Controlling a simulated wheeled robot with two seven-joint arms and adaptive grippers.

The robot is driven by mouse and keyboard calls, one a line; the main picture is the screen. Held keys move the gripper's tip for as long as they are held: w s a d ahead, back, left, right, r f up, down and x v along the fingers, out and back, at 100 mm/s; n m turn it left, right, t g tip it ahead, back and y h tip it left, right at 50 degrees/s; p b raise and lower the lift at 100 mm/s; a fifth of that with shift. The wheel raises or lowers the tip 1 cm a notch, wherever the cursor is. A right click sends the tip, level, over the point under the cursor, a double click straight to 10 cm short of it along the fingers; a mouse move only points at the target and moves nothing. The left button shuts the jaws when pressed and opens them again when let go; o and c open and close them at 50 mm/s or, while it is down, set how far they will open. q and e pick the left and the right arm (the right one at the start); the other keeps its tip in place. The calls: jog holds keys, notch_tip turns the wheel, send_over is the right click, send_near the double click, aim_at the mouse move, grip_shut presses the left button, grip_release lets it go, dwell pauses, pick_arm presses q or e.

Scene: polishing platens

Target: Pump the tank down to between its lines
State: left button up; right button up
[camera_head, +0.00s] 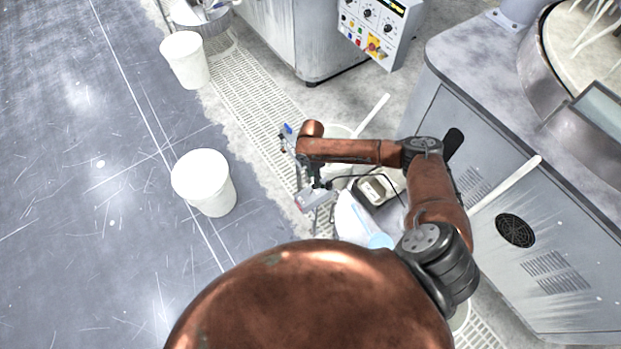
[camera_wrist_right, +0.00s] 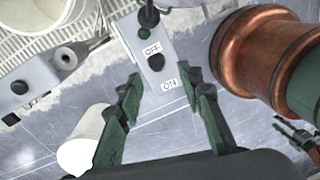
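My right gripper (camera_wrist_right: 162,95) is open, its two dark green fingers on either side of a grey switch box (camera_wrist_right: 150,45) marked OFF and ON. A round black knob sits between the two labels. I cannot tell whether a finger touches the box. In the head view the box (camera_head: 316,199) is small beneath my right arm, and the gripper there is mostly hidden. A small dark pronged piece (camera_wrist_right: 298,136) at the right edge of the wrist view may be my left gripper; its state is unclear. The tank and its lines cannot be made out.
White buckets (camera_head: 204,182) (camera_head: 185,60) stand on the grey floor. A white container with a blue part (camera_head: 380,241) and a dark boxy device (camera_head: 376,190) lie beneath my arm. A grey cabinet (camera_head: 500,215) stands at the right.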

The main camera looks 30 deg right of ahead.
aim_at(313, 190)
jog(key=shift+w, duration=0.25)
jog(key=f, duration=0.5)
jog(key=s+f+b, duration=0.1)
jog(key=f, duration=0.1)
jog(key=shift+f, duration=0.15)
jog(key=shift+c, duration=0.3)
grip_shut()
